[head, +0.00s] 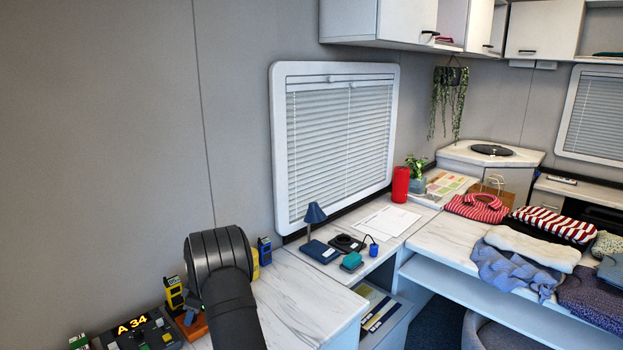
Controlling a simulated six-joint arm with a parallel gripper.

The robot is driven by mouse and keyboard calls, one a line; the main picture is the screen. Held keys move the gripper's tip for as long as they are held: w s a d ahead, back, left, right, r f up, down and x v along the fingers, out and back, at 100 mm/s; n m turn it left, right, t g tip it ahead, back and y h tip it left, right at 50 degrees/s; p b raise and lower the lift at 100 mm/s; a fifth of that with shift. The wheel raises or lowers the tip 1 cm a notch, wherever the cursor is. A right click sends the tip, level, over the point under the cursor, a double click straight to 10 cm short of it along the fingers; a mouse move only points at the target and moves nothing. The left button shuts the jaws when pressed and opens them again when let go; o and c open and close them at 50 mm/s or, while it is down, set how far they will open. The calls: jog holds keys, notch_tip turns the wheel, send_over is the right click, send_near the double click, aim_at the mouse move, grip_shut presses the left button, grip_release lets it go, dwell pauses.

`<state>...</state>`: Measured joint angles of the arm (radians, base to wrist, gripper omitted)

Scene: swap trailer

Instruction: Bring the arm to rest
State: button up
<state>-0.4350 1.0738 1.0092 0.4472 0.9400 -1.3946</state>
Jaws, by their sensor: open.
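My dark arm shows at the bottom left of the head view, over the left end of the white marbled counter (308,297). A thick ribbed joint is its top part, and a link runs down from it to the bottom edge. My gripper is not in view, so I cannot see its fingers or anything near them. The arm hides part of the counter and some things behind it.
A blue lamp (314,216), a red cylinder (400,185) and folded clothes (520,265) lie farther right. The counter just right of my arm is clear.

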jog(key=shift+r, duration=0.1)
jog(key=v, duration=1.7)
jog(key=x, duration=1.7)
jog(key=shift+f, duration=0.2)
jog(key=shift+s+r+m+t, duration=0.15)
jog(key=shift+m+t, duration=0.15)
jog(key=shift+m, duration=0.4)
jog(key=m+t, duration=0.1)
jog(key=m, duration=0.2)
jog(key=m+t, duration=0.1)
jog(key=m, duration=0.1)
jog(key=shift+s+m+h, duration=0.1)
jog(key=shift+m+h, duration=0.2)
jog(key=shift+m, duration=0.1)
jog(key=v, duration=1.3)
jog(key=shift+r, duration=0.35)
